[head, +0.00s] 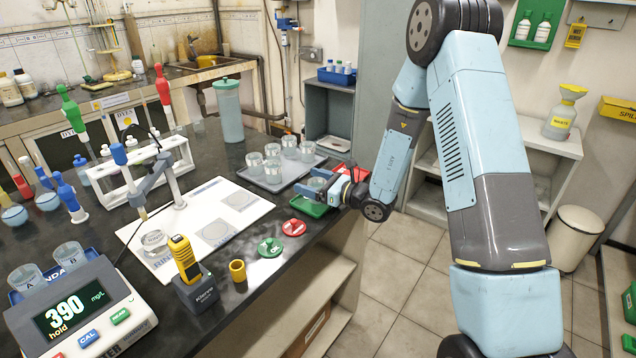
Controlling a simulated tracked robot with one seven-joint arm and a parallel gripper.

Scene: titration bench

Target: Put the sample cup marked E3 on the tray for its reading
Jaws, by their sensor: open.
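Several clear sample cups stand on a grey tray (262,183) at the back right of the bench; their marks are too small to read, so I cannot tell which is E3. My gripper (308,188) is open at the bench's right edge, its fingers pointing left. A clear cup (318,183) shows at its fingers, above or on a small green tray (314,210); I cannot tell whether they touch it. Another cup (154,241) stands on the white mat (235,187). The meter (76,310) at front left reads 390 mg/L, "hold".
Cups marked A (26,279) and B (68,257) sit at the meter. A yellow handheld device (184,258), a yellow cylinder (237,270), and green (270,247) and red (294,227) discs line the front edge.

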